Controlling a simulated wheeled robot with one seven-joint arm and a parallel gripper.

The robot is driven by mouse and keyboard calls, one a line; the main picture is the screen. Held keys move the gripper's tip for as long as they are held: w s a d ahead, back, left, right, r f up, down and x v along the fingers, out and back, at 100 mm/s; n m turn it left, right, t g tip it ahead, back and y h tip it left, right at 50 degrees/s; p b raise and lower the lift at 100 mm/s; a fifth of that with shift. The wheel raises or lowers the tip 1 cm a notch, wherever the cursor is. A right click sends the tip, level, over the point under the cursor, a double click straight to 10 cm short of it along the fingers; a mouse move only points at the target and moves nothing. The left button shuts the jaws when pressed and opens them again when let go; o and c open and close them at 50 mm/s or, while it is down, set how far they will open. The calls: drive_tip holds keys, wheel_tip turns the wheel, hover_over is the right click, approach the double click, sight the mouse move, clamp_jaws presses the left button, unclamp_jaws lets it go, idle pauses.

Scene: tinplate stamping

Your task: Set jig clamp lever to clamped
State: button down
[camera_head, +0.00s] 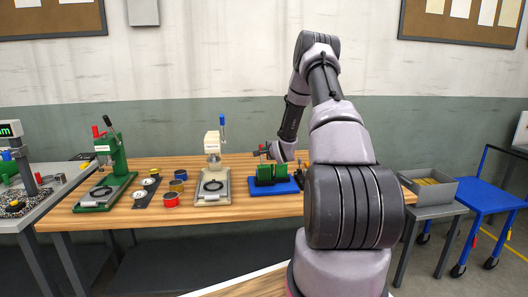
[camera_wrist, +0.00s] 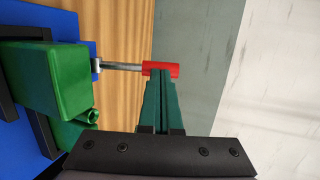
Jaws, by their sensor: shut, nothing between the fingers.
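The jig is a green block (camera_wrist: 48,80) on a blue base (camera_head: 275,188), on the wooden bench right of centre in the head view. In the wrist view its clamp lever is a thin metal rod (camera_wrist: 122,67) ending in a red grip (camera_wrist: 173,69), lying across the picture. My gripper (camera_wrist: 160,74) is shut and empty, with its green fingertips at the red grip, overlapping its middle. I cannot tell whether they touch. In the head view my gripper (camera_head: 262,152) is small and dark above the jig, and the lever is hard to make out there.
A beige press (camera_head: 212,145) with a blue handle stands left of the jig. A green press (camera_head: 117,155), several coloured tins and a dark plate (camera_head: 147,190) are further left. A grey bin (camera_head: 430,188) and a blue cart (camera_head: 490,193) stand to the right.

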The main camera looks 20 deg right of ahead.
drive_tip(key=shift+w, duration=0.15)
idle(0.3)
drive_tip(key=w+g, duration=0.2)
drive_tip(key=w+d+g, duration=0.1)
drive_tip(key=g, duration=0.1)
drive_tip(key=shift+w+d+m+y, duration=0.1)
drive_tip(key=shift+w+m+y, duration=0.2)
drive_tip(key=shift+w+y, duration=0.1)
drive_tip(key=shift+w+d+f+g+y, duration=0.15)
drive_tip(key=shift+w+d+f+g, duration=0.1)
drive_tip(key=shift+w+f+g, duration=0.5)
drive_tip(key=shift+w+d+f+g+y, duration=0.2)
drive_tip(key=shift+w+f+g, duration=0.2)
drive_tip(key=shift+w+g, duration=0.65)
drive_tip(key=shift+s, duration=0.15)
drive_tip(key=w+r+v, duration=0.1)
drive_tip(key=v, duration=1.3)
drive_tip(key=shift+w+d, duration=0.15)
